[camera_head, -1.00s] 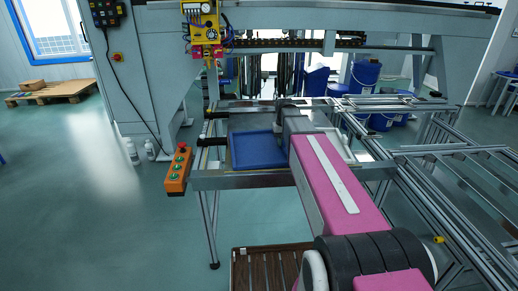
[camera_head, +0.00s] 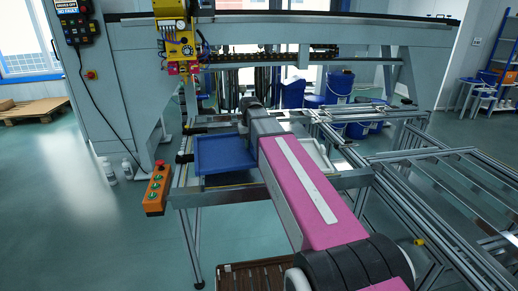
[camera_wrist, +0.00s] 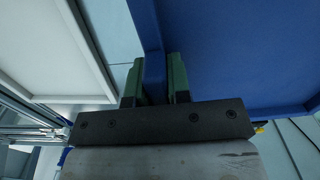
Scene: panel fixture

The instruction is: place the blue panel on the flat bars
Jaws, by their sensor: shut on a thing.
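The blue panel (camera_head: 225,154), a shallow tray shape with a raised rim, shows left of my arm in the head view, over the metal frame. In the wrist view my gripper (camera_wrist: 154,80) is shut on the panel's blue rim, one green-padded finger on each side. The panel body (camera_wrist: 235,50) extends to the right there. Flat metal bars of the frame (camera_head: 215,192) show in front of the panel. The panel hides most of what lies under it, and I cannot tell whether it touches the bars. My arm hides the gripper's fingers in the head view.
A white panel (camera_wrist: 45,50) lies left of the gripper in the wrist view and right of my arm in the head view. An orange button box (camera_head: 157,188) hangs at the frame's left front corner. A yellow device (camera_head: 178,45) hangs above. Aluminium rails extend right.

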